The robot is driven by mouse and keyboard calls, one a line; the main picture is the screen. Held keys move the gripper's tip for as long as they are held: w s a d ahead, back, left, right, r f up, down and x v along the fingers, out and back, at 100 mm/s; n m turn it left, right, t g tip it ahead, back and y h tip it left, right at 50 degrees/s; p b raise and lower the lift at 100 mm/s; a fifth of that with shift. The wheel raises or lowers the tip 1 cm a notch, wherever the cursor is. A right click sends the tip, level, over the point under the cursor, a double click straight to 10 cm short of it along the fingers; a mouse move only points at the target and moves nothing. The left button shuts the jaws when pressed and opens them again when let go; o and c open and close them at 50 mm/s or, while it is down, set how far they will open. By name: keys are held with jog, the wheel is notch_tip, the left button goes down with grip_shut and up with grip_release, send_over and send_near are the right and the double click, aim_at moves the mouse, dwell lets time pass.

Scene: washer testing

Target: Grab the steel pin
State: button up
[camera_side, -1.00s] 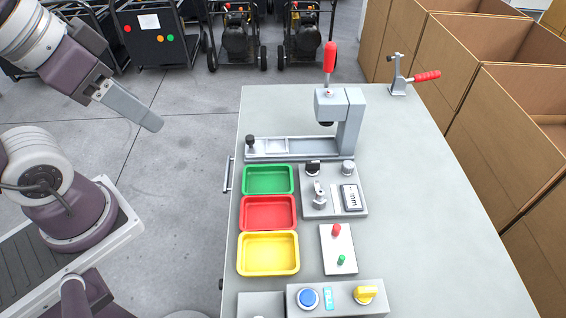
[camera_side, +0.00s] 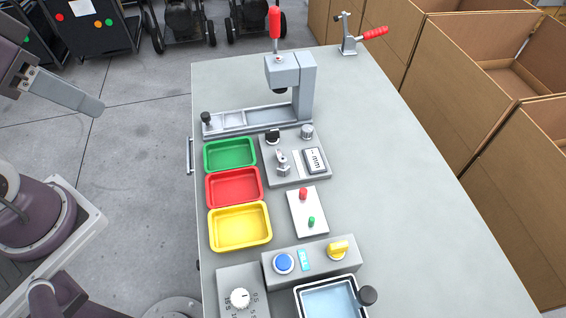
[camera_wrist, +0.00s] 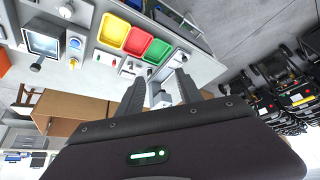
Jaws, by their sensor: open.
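I cannot pick out a steel pin for certain. A small silver upright piece (camera_side: 282,163) stands on the grey gauge plate (camera_side: 268,150), beside a small display (camera_side: 314,160). My gripper (camera_side: 88,104) is at the left in the side view, above the floor and left of the table, well apart from the gauge plate. In the wrist view my gripper (camera_wrist: 160,88) shows two dark fingers spread apart with nothing held between them. The table and its devices lie beyond the fingers there.
Green (camera_side: 230,167), red (camera_side: 212,201) and yellow (camera_side: 213,244) trays line the table's left side. A lever press (camera_side: 303,88) stands behind them. A button box (camera_side: 312,261), a dial box (camera_side: 228,300) and a blue basin (camera_side: 328,300) are in front. The table's right side is clear.

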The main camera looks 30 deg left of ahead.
jog(key=n+g+h, duration=0.6)
jog(key=n+h, duration=0.5)
jog(key=n, duration=0.3)
send_over(282, 159)
jog(key=s+a, duration=0.3)
jog(key=s, duration=0.2)
notch_tip(282, 159, down, 14)
jog(key=w+a+f+n+t+h, duration=0.1)
jog(key=w+f+n, duration=0.15)
jog(key=f, duration=0.35)
jog(key=w+a+f+n+t, duration=0.2)
jog(key=f+n, duration=0.2)
jog(key=f, duration=0.3)
jog(key=x, duration=0.6)
jog(key=shift+s+d+f, duration=0.15)
jog(key=shift+s+d, duration=0.15)
jog(key=shift+d, duration=0.2)
grip_shut()
